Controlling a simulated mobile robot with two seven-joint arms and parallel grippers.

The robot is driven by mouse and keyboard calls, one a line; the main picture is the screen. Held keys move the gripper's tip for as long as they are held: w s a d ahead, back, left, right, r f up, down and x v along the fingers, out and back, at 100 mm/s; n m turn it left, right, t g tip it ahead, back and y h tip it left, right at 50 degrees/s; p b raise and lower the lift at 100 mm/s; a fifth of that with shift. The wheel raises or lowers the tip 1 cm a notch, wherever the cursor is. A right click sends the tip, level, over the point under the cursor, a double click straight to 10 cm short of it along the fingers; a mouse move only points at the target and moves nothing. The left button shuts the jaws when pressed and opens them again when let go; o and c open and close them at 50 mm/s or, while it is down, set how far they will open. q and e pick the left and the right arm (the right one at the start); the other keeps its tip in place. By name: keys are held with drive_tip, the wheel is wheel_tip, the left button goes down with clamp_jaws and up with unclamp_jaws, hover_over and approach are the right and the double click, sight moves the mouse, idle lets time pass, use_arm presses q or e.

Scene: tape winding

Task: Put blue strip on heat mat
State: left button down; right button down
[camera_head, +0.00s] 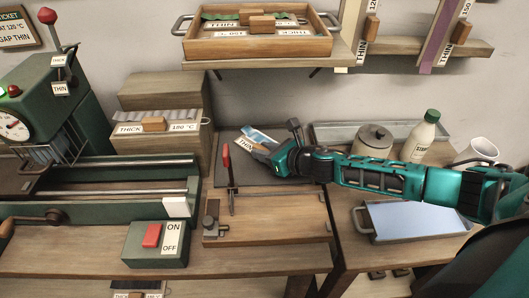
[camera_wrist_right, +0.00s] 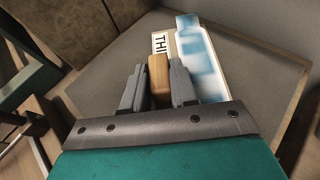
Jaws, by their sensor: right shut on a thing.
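My right gripper (camera_head: 272,153) reaches in from the right and is shut on the small wooden handle (camera_wrist_right: 159,80) of the blue strip (camera_head: 260,135). The strip is pale with blue patches and has a label beginning "THI" beside the handle. In the wrist view the blue strip (camera_wrist_right: 203,65) lies to the right of the fingers. The heat mat is the dark grey sheet (camera_head: 250,176) on the bench, and it also shows in the wrist view (camera_wrist_right: 262,105). The strip is over the mat's far part; I cannot tell whether it touches. My left gripper is not in view.
A red-handled lever (camera_head: 228,165) stands at the mat's near left. A green machine (camera_head: 60,110) and an ON/OFF box (camera_head: 153,245) are at left. A tan jar (camera_head: 374,141), a bottle (camera_head: 424,132) and a metal tray (camera_head: 415,222) are at right. A wooden tray (camera_head: 258,47) sits above.

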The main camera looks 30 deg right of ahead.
drive_tip(key=c, duration=0.9)
unclamp_jaws()
drive_tip(key=shift+r, duration=0.1)
drive_tip(key=shift+s, duration=0.1)
drive_tip(key=v, duration=0.9)
drive_tip(key=shift+s+d, duration=0.15)
drive_tip(key=shift+s, duration=0.15)
drive_tip(key=shift+v, duration=1.1)
drive_tip(key=shift+r, duration=0.15)
